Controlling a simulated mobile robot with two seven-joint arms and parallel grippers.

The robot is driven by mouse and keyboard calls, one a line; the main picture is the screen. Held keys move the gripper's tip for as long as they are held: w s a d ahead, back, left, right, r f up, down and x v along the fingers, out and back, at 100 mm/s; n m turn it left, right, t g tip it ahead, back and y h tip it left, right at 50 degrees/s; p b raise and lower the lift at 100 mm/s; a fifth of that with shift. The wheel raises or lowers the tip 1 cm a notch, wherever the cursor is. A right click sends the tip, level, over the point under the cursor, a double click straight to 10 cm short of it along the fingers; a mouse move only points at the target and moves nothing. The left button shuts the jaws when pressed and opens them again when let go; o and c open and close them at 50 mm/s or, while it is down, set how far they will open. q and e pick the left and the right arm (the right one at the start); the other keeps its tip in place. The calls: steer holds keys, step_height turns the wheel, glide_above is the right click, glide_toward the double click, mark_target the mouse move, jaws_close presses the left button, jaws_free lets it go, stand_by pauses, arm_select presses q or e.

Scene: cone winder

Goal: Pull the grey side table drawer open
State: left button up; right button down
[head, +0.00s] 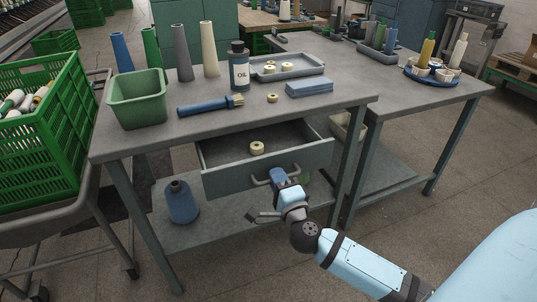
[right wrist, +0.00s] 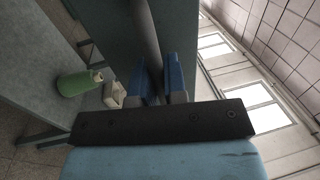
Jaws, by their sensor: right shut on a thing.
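The grey side table (head: 330,105) stands in the middle of the head view. Its drawer (head: 225,182) is pulled partly out, and a cream ring-shaped roll (head: 257,148) lies inside it. My right gripper (head: 278,177) is shut on the drawer's bar handle (head: 262,182). In the right wrist view the two blue fingers (right wrist: 162,80) close on either side of the grey handle bar (right wrist: 148,45), with the drawer front beyond. My left gripper is not in view.
A green crate (head: 40,125) on a cart is at left. Floor in front is clear.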

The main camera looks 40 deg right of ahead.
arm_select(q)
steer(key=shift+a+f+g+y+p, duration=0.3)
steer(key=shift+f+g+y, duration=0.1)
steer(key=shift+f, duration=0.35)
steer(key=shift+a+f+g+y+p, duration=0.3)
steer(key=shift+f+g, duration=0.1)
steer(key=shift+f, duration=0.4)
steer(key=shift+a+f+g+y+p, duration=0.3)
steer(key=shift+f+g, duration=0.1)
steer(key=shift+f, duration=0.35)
arm_select(e)
steer(key=r+v, duration=0.2)
steer(key=v, duration=1)
steer(key=shift+s+a, duration=0.15)
steer(key=shift+s, duration=0.3)
steer(key=shift+r, duration=0.1)
steer(key=c, duration=1.2)
jaws_free()
steer(key=shift+s, duration=0.1)
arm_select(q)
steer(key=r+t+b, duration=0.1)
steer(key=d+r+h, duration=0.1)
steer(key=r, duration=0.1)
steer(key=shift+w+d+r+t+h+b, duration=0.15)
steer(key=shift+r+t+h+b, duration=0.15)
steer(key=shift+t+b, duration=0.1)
arm_select(e)
steer(key=v, duration=0.7)
steer(key=shift+s, duration=0.1)
